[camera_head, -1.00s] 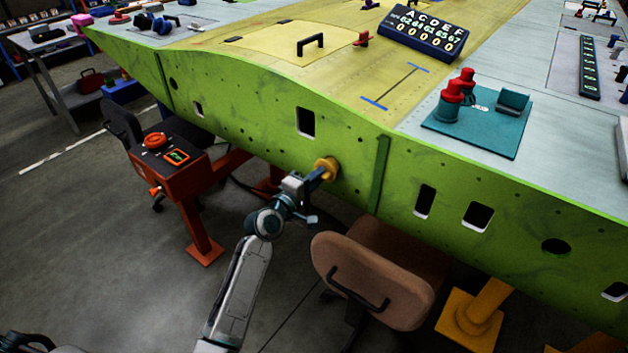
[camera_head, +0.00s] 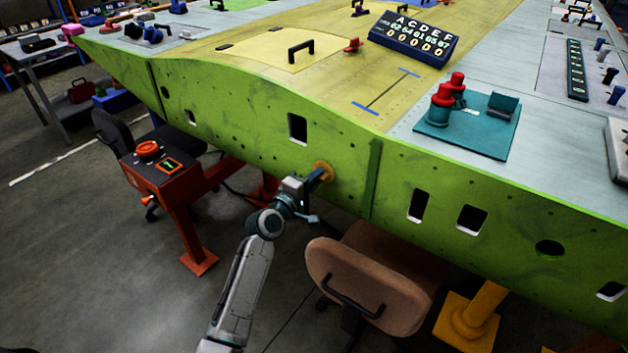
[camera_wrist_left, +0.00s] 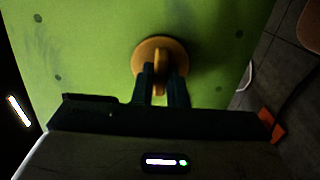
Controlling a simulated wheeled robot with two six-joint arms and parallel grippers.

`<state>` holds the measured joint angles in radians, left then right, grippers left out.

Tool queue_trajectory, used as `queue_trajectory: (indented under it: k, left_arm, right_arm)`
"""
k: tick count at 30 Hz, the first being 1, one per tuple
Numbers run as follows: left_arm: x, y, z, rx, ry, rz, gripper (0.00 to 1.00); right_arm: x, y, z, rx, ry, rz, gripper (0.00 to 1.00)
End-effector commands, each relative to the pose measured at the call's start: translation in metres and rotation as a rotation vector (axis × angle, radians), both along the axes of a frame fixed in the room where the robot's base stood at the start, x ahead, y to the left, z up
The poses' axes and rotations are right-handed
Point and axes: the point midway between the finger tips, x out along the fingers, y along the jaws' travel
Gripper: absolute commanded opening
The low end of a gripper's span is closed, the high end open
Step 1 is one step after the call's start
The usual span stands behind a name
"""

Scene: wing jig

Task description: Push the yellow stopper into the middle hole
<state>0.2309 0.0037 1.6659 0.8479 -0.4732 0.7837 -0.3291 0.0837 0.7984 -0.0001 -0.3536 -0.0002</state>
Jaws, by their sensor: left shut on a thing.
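The yellow stopper (camera_head: 323,169) is at the green side panel (camera_head: 250,125) of the wing, left of the vertical green rib. My left gripper (camera_head: 316,176) is shut on its grip. In the left wrist view the round yellow flange of the stopper (camera_wrist_left: 151,47) lies against the green panel, and the fingers (camera_wrist_left: 160,88) hold its upright tab. The flange covers whatever hole is behind it, and I cannot tell how deep the stopper sits. My right gripper is not in view.
A brown chair (camera_head: 368,280) stands close to the right of my left arm. A red stand with a control box (camera_head: 160,170) is to the left. Rectangular cutouts and a round hole (camera_head: 549,248) open in the panel. A teal plate (camera_head: 470,128) lies on the wing.

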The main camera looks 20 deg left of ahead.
Motion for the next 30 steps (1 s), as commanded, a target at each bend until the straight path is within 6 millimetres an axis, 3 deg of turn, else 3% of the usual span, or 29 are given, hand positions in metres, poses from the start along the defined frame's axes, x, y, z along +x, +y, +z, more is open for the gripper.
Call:
queue_trajectory:
  k: [1, 2, 5, 17, 19, 30]
  left_arm:
    - [0.000, 0.000, 0.000, 0.000, -0.001, 0.000, 0.00]
    - [0.000, 0.000, 0.000, 0.000, -0.001, 0.000, 0.18]
    - [0.000, 0.000, 0.000, 0.000, 0.000, 0.000, 0.38]
    - [0.000, 0.000, 0.000, 0.000, 0.001, 0.000, 0.38]
    - [0.000, 0.000, 0.000, 0.000, 0.001, 0.000, 0.38]
    - [-0.075, 0.027, -0.001, 0.002, 0.000, 0.000, 0.38]
  right_arm:
    - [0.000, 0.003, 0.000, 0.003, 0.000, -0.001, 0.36]
    - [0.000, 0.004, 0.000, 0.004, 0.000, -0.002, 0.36]
    - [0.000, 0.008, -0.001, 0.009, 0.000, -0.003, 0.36]
    - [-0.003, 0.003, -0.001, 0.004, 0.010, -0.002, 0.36]
    - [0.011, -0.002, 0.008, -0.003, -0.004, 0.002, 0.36]
    - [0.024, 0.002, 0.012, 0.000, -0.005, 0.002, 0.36]
